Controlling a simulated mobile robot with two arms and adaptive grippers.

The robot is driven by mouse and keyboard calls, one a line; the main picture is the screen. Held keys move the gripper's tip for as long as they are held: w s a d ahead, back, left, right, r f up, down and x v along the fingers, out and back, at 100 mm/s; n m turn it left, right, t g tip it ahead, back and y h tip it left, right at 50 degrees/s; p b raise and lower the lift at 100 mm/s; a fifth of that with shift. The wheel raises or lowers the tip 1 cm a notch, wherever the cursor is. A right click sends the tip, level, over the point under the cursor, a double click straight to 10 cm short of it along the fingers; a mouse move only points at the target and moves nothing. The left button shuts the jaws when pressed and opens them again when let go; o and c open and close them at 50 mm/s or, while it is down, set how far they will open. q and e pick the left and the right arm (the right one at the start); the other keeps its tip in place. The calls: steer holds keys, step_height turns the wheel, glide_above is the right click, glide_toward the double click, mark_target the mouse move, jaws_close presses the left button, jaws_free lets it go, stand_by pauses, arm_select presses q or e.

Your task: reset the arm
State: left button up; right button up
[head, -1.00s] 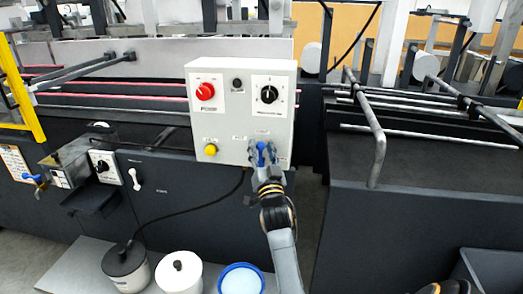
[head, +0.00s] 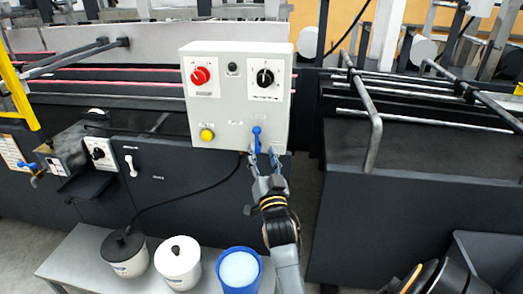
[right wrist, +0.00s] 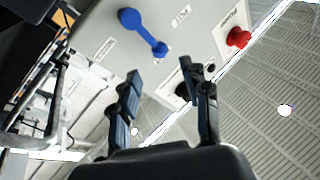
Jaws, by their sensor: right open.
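My right gripper (head: 265,161) is open and empty, just below the blue lever (head: 256,140) on the grey control box (head: 222,112). The lever stands close to upright in the head view. In the right wrist view the two fingers (right wrist: 160,74) are spread, and the blue lever (right wrist: 143,32) lies beyond their tips, apart from them. My left gripper is in neither view.
The box also carries a red knob (head: 200,76), a black knob (head: 265,78) and a yellow button (head: 207,134). Below stand a black-lidded pot (head: 127,257), a white pot (head: 178,262) and a blue tub (head: 239,272) on a low grey bench (head: 78,250). Metal rails (head: 371,110) are at right.

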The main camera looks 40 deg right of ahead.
stand_by(0.4)
steer(key=w+a+f+n+g+y+p, duration=0.1)
steer(key=w+a+f+n+y, duration=0.2)
steer(key=f, duration=0.7)
steer(key=w+a+f+n+g+y, duration=0.1)
steer(key=a+f+g+y, duration=0.3)
steer(key=f, duration=0.6)
steer(key=s+a+f+n+g+y+p, duration=0.1)
steer(key=s+a+f, duration=0.2)
steer(key=f, duration=0.4)
steer(key=s+a+f+n+g+y, duration=0.1)
steer(key=s+a+f, duration=0.2)
steer(key=f, duration=0.5)
steer(key=s+a+f+n+g+p, duration=0.1)
steer(key=s+a+f+n, duration=0.2)
steer(key=f, duration=0.4)
steer(key=s+a+f+n+g+y, duration=0.1)
steer(key=s+a+f+g, duration=0.15)
steer(key=s+f, duration=0.65)
steer(key=s+a+f+g+y, duration=0.1)
steer(key=s+a+f+g, duration=0.15)
steer(key=s+f, duration=0.7)
steer(key=s+d+f+n+g, duration=0.1)
steer(key=s+g, duration=0.1)
steer(key=s, duration=0.9)
steer(key=s+d+f+n+g+p, duration=0.1)
steer(key=s+g, duration=0.1)
steer(key=s, duration=0.9)
steer(key=shift+s+f+g, duration=0.3)
steer(key=shift+s+g, duration=0.1)
